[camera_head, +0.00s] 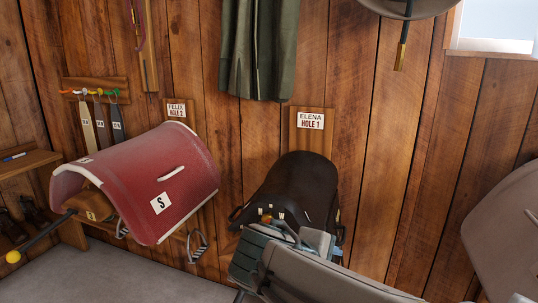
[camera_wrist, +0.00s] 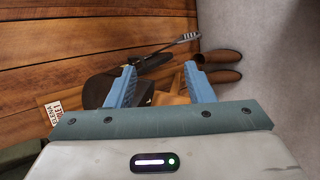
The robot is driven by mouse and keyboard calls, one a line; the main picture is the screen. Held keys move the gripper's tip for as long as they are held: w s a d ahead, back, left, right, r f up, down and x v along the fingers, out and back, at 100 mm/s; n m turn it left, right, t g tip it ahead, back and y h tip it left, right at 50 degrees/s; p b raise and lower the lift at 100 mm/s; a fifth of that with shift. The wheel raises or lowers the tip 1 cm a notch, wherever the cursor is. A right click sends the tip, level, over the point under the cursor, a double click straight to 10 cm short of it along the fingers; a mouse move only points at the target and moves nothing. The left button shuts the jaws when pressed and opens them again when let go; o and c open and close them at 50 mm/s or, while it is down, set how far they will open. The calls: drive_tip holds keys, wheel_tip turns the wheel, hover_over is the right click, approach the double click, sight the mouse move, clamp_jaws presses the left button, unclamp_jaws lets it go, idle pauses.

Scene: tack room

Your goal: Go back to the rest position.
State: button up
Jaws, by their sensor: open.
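My gripper (camera_head: 292,232) is in front of a dark saddle (camera_head: 302,184) in the head view, overlapping its lower part. In the wrist view the two blue fingers of my gripper (camera_wrist: 160,72) are spread apart, with nothing held between them. Beyond them the dark saddle (camera_wrist: 97,90) and brown parts show. I cannot tell how close the fingers are to the saddle. The saddle hangs on the wall below a sign (camera_head: 310,121) reading "ELENA HOLE 1", which also shows in the wrist view (camera_wrist: 55,111).
A grey-brown rounded shape (camera_head: 505,230) is at the right edge. Brown boots (camera_wrist: 220,57) stand on the floor. Grey floor (camera_head: 110,275) is clear at lower left.

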drive_tip(key=s+d+r+m+g+y+p, duration=0.4)
drive_tip(key=s+r+m+y+p, duration=0.3)
drive_tip(key=p, duration=1.2)
wheel_tip(320, 180, up, 3)
drive_tip(key=s+m, duration=0.1)
drive_tip(key=m, duration=0.3)
drive_tip(key=shift+s+d+r+m, duration=0.15)
drive_tip(key=shift+m, duration=0.25)
drive_tip(key=shift+c, duration=1.3)
